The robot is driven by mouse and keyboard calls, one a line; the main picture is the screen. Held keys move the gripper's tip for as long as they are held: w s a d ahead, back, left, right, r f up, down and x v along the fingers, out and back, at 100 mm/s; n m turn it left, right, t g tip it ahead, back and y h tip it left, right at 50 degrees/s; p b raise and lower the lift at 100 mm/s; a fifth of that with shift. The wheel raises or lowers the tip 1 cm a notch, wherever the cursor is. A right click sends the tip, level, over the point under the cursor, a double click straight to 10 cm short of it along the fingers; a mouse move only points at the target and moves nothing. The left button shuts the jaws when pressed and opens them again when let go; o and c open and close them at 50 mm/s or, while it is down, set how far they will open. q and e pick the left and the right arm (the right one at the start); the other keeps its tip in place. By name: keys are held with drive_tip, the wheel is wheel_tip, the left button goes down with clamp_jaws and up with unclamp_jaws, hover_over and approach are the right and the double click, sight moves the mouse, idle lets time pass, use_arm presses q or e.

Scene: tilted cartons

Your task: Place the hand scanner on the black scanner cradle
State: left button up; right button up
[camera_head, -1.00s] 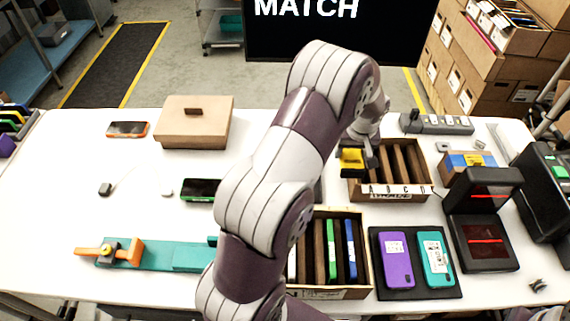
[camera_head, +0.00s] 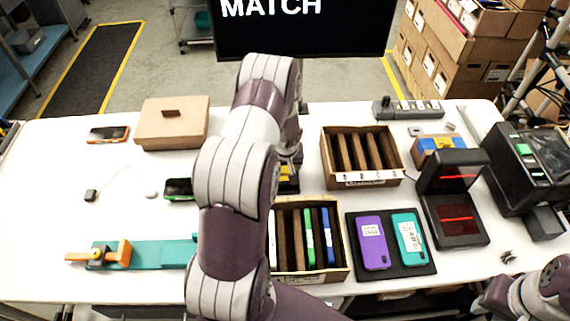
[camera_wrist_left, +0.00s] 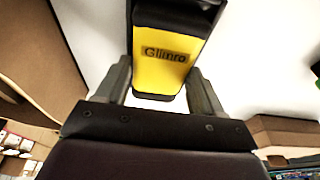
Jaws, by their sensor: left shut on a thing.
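The hand scanner, yellow and black with "Glimro" printed on it, is between the fingers of my left gripper (camera_wrist_left: 162,88) in the left wrist view (camera_wrist_left: 165,65). The gripper is shut on it. In the head view, a bit of its yellow body (camera_head: 287,176) shows past my left arm, left of the divided carton. My arm hides most of it and the table beneath. I cannot make out a scanner cradle with certainty. A black two-panel device with red lines (camera_head: 455,221) stands at right. My right arm shows at the bottom right; its gripper is out of view.
A carton with dividers (camera_head: 333,172) stands at back centre, and a carton of coloured cases (camera_head: 310,277) nearer. A black mat (camera_head: 390,285) bears purple and teal phones. A lidded brown box (camera_head: 150,135) is back left.

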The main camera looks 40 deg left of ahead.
sight(285, 176)
use_arm(q)
drive_tip(key=shift+s+f, duration=0.1)
drive_tip(key=shift+f, duration=0.05)
drive_tip(key=o, duration=1)
drive_tip(key=shift+r, duration=0.55)
drive_tip(key=v, duration=1.1)
drive_tip(key=s+d+r+m+h, duration=0.1)
drive_tip(key=s+d+r+m, duration=0.3)
drive_tip(key=s+d, duration=0.3)
drive_tip(key=s+d+r+m+h, duration=0.1)
drive_tip(key=s+d+r+m, duration=0.3)
drive_tip(key=s+d, duration=0.3)
drive_tip(key=d, duration=0.4)
drive_tip(key=shift+d+r+g, duration=0.15)
drive_tip(key=shift+r+g, duration=0.1)
drive_tip(key=shift+g, duration=0.15)
